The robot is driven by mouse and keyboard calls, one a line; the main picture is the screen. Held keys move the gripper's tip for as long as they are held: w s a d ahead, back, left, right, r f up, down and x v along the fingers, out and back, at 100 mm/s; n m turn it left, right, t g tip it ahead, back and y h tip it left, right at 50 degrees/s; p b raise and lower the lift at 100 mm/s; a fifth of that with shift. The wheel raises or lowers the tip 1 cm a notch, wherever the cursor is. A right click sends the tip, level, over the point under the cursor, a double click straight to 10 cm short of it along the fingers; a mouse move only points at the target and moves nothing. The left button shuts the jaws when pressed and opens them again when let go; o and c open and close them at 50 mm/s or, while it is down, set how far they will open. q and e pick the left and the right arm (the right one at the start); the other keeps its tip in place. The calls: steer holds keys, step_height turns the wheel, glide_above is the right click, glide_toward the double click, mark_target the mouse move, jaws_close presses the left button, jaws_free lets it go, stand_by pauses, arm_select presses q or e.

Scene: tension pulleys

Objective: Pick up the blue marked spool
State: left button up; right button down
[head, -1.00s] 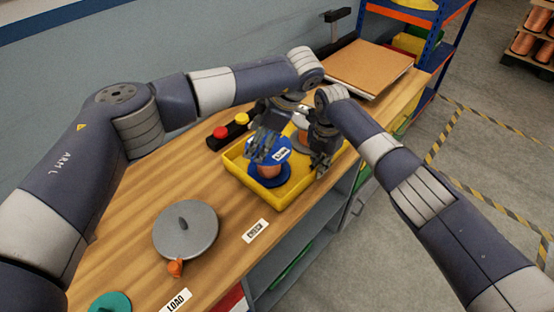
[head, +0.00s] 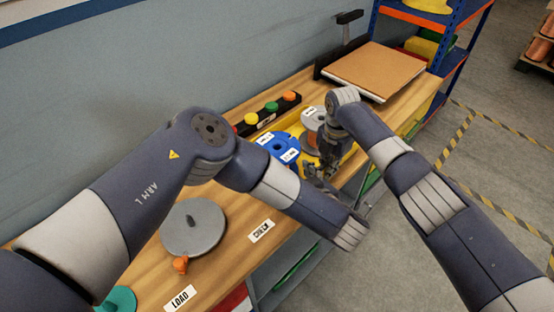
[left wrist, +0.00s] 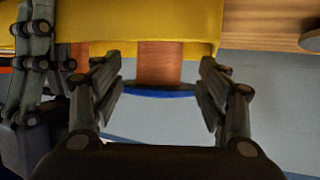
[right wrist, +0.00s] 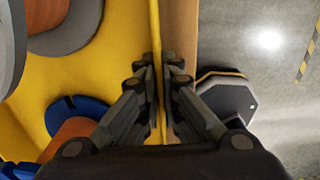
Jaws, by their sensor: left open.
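The blue spool (head: 273,143), with white labels, sits in the yellow tray (left wrist: 185,25); my left forearm partly covers the tray in the head view. In the left wrist view its copper winding (left wrist: 160,62) and blue flange (left wrist: 160,94) show between the spread fingers of my left gripper (left wrist: 160,85). That gripper is open; whether the fingers touch the spool I cannot tell. In the right wrist view a blue flange (right wrist: 75,106) lies left of my right gripper (right wrist: 163,68), which is closed on the tray wall (right wrist: 155,25).
A grey-flanged copper spool (head: 313,118) stands behind the blue one. A button bar (head: 271,107) lies along the wall side. A grey disc (head: 192,228) with an orange knob and a teal disc (head: 118,299) lie left. A brown board (head: 375,70) is at the far end.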

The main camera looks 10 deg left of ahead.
arm_select(q)
steer(key=x, duration=0.8)
steer(key=shift+w+f, duration=0.1)
steer(key=c, duration=1.3)
steer(key=shift+c, duration=0.3)
